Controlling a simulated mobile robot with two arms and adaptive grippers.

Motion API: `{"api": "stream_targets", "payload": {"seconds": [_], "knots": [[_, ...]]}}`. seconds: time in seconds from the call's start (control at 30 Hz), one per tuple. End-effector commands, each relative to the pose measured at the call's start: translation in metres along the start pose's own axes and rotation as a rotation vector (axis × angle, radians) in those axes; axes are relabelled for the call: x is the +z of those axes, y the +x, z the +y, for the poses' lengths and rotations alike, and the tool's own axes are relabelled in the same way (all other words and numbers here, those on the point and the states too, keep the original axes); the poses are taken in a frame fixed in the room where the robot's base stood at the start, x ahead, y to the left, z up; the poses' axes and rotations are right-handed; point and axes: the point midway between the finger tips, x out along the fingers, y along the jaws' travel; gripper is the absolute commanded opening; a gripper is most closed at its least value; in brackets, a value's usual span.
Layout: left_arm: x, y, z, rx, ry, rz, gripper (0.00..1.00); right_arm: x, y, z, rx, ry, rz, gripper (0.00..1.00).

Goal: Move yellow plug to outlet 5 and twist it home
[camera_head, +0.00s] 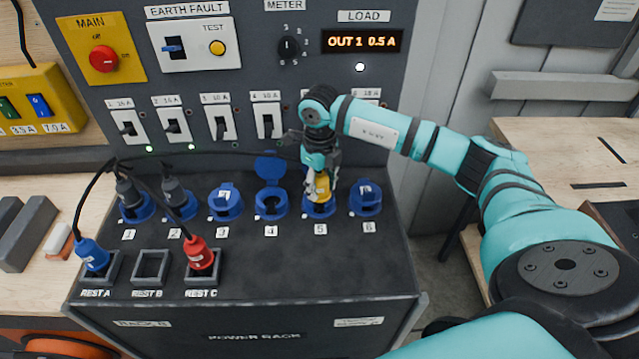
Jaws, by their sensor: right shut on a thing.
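The yellow plug (322,187) is at outlet 5 (319,209), a blue round socket on the power rack's sloped top. My right gripper (316,180) is shut on the yellow plug from above. The plug stands roughly upright over the socket. The gripper hides much of it, so I cannot tell how deep it sits or whether it is turned. A dark cable runs from the gripper area to the left. My left gripper is not in view.
Outlet 4 (271,204) beside it has its lid up; outlets 3 (225,205) and 6 (366,199) look covered. Dark plugs stand in outlets 1 and 2. A blue plug (92,254) is in rest A, a red plug (199,252) in rest C; rest B (150,267) is empty.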

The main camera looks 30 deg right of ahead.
Motion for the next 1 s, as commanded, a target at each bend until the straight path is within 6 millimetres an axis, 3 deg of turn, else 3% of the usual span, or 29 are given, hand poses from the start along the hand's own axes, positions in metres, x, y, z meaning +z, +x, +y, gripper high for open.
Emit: {"api": "stream_targets", "payload": {"seconds": [0.33,0.6,1.0], "knots": [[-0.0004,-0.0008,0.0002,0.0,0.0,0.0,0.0,0.0017,-0.0017,0.0004,0.002,0.068,-0.006,0.02],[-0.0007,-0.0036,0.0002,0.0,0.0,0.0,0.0,0.0009,-0.0013,0.0007,0.003,0.296,-0.004,0.02],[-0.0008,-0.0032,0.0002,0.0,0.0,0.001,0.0,0.0005,-0.0011,0.0001,0.002,0.349,-0.002,0.02]]}}
